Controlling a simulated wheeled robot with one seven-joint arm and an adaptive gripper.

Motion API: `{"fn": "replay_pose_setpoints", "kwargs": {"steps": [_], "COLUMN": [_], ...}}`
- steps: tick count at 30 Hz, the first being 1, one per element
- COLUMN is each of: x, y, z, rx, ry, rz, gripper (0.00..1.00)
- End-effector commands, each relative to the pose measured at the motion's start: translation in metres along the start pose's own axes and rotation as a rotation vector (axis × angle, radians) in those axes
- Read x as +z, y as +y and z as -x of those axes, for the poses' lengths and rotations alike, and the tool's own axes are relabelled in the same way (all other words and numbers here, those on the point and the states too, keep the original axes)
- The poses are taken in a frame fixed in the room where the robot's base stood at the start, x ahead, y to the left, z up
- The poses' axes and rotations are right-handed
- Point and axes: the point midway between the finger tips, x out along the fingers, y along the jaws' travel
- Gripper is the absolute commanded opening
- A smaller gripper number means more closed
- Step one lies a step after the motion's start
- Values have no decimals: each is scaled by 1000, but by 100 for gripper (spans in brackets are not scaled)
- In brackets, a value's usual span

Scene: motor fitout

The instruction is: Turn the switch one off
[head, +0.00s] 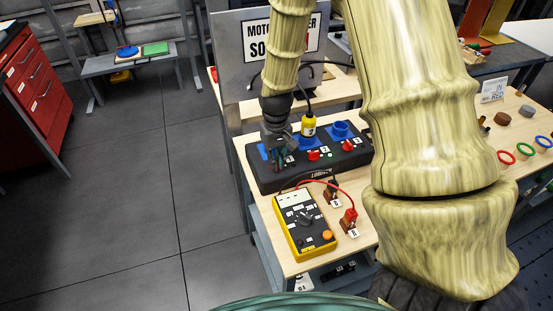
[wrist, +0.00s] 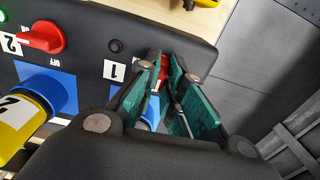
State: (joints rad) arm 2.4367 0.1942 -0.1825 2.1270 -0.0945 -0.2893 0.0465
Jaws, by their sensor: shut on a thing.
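The black switch panel (head: 312,172) lies on the wooden bench. Switch one is a red knob (wrist: 163,68) beside the white label "1" (wrist: 113,70). My gripper (wrist: 178,88) is over the panel's end in the wrist view, with its teal finger pads closed around this knob. The pads hide much of the knob, so its exact angle is hard to read. A small lamp (wrist: 115,45) near label 1 looks dark. In the head view my gripper (head: 279,157) reaches down onto the panel's left end and hides switch one.
Red switch two (wrist: 45,37) and a yellow plug (wrist: 22,112) marked 2 are beside my gripper. A blue socket (head: 341,129) is farther right. A yellow multimeter (head: 304,224) with leads lies in front of the panel. Open floor is at left.

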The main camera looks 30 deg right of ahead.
Motion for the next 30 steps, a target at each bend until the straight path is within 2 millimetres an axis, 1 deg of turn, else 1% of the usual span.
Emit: {"fn": "replay_pose_setpoints", "kwargs": {"steps": [1, 2, 4, 5, 14, 17, 23, 30], "x": [1, 1, 1, 1, 0, 0, -1, -1], "y": [1, 0, 0, 0, 0, 0, 0, 0], "z": [-1, -1, -1, 0, 0, 4, 26, 63], "rx": [1, 1, 1, 1, 0, 0, 0, 0], "ry": [-3, -3, -2, -2, -1, 1, 3, 3], "rz": [0, 0, 0, 0, 0, 0, 0, 0], "gripper": [0, 15, 28, 31, 31, 31, 31, 31]}}
